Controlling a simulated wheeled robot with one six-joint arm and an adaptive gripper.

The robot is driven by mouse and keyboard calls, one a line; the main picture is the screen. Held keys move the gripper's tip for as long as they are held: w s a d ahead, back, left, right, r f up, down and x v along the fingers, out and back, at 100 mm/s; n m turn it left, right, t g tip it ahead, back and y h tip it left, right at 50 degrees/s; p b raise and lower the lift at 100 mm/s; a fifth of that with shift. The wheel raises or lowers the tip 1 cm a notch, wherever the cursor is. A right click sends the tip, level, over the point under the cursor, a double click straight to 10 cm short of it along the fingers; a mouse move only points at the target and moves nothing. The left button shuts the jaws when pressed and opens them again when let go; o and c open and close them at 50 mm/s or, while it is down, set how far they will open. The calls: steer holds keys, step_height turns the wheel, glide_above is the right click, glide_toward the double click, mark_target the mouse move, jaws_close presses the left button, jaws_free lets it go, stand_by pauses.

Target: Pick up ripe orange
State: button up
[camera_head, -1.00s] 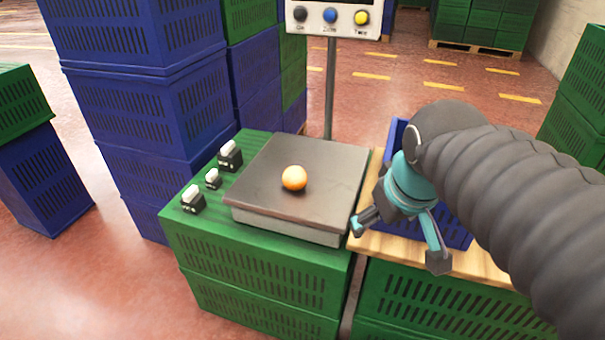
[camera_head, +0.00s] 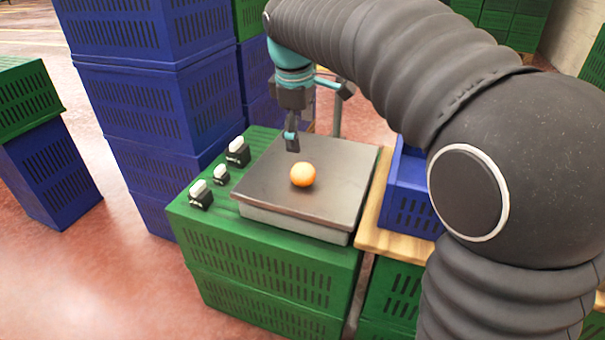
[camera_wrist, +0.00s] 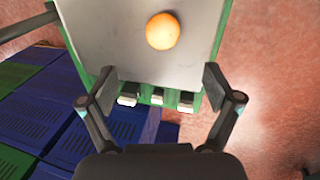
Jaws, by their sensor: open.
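An orange (camera_head: 303,175) rests on the flat grey plate of a weighing scale (camera_head: 345,183). It is bright orange all over. In the wrist view the orange (camera_wrist: 162,31) is near the top, on the pale plate (camera_wrist: 110,30), beyond the two fingertips. My gripper (camera_head: 312,118) is above the far part of the scale in the head view, apart from the orange. In the wrist view my gripper (camera_wrist: 160,88) shows its two fingers spread wide with nothing between them.
The scale stands on green crates (camera_head: 262,270). Small black-and-white blocks (camera_head: 200,195) line its left side. A blue crate (camera_head: 412,200) sits on a wooden board (camera_head: 375,238) at the right. Stacked blue crates (camera_head: 150,100) stand at the left. The scale's pole (camera_head: 337,112) rises behind.

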mark_target(303, 167)
steer(key=x, duration=0.7)
steer(key=shift+b, duration=0.4)
steer(key=shift+b+x, duration=0.3)
steer(key=shift+x, duration=2.55)
steer(key=shift+s+a, duration=0.1)
steer(key=shift+s, duration=0.05)
steer(key=c, duration=1.3)
